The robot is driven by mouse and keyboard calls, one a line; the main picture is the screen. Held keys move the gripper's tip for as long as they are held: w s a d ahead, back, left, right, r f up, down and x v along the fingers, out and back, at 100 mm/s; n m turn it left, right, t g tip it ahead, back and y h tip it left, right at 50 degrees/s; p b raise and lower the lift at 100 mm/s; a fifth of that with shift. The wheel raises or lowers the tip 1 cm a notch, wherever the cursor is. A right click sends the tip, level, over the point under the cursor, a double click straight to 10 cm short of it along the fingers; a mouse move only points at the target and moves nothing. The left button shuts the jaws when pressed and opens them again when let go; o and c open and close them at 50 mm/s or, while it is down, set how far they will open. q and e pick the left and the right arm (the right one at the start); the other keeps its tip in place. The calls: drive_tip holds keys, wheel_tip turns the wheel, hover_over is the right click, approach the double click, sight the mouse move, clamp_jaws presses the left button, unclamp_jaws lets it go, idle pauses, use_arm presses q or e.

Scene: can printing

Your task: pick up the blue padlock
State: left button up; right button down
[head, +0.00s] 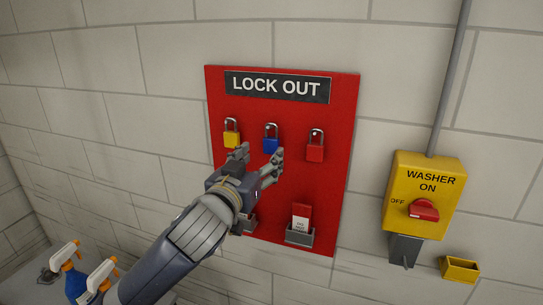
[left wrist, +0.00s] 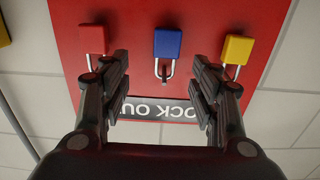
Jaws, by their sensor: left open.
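The blue padlock (head: 271,144) hangs in the middle of the red lock out board (head: 335,110), between a yellow padlock (head: 232,139) and a red padlock (head: 315,151). My left gripper (head: 259,156) is open and empty, just below the blue padlock in the head view. In the left wrist view the picture is upside down, and the blue padlock (left wrist: 167,43) lies centred between and beyond the open fingers (left wrist: 162,75). No finger visibly touches it. The yellow padlock (left wrist: 237,49) and red padlock (left wrist: 92,39) stand near the finger ends at either side. My right gripper is not in view.
A red tag (head: 302,213) sits in a grey holder low on the board; another holder is partly hidden by my left arm. A yellow washer switch box (head: 420,190) and small yellow bin (head: 459,268) are on the right. Spray bottles (head: 72,270) stand at lower left.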

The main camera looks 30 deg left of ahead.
sight(270, 140)
use_arm(q)
drive_tip(key=x, duration=0.3)
drive_tip(key=shift+w+a+p, duration=0.15)
drive_tip(key=shift+p, duration=0.2)
drive_tip(key=shift+w+a+r, duration=0.15)
drive_tip(key=shift+w+r, duration=0.05)
drive_tip(key=shift+w, duration=0.05)
drive_tip(key=p+x, duration=0.1)
drive_tip(key=x, duration=0.1)
drive_tip(key=p+x, duration=0.1)
drive_tip(key=p, duration=0.1)
drive_tip(key=shift+w+a+r, duration=0.2)
drive_tip(key=shift+w+a, duration=0.1)
drive_tip(key=shift+a, duration=0.15)
drive_tip(key=shift+w+f, duration=0.15)
drive_tip(key=shift+w, duration=0.2)
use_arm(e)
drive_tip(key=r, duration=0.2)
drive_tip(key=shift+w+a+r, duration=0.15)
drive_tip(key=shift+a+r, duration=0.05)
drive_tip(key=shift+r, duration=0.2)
use_arm(q)
drive_tip(key=c, duration=1.2)
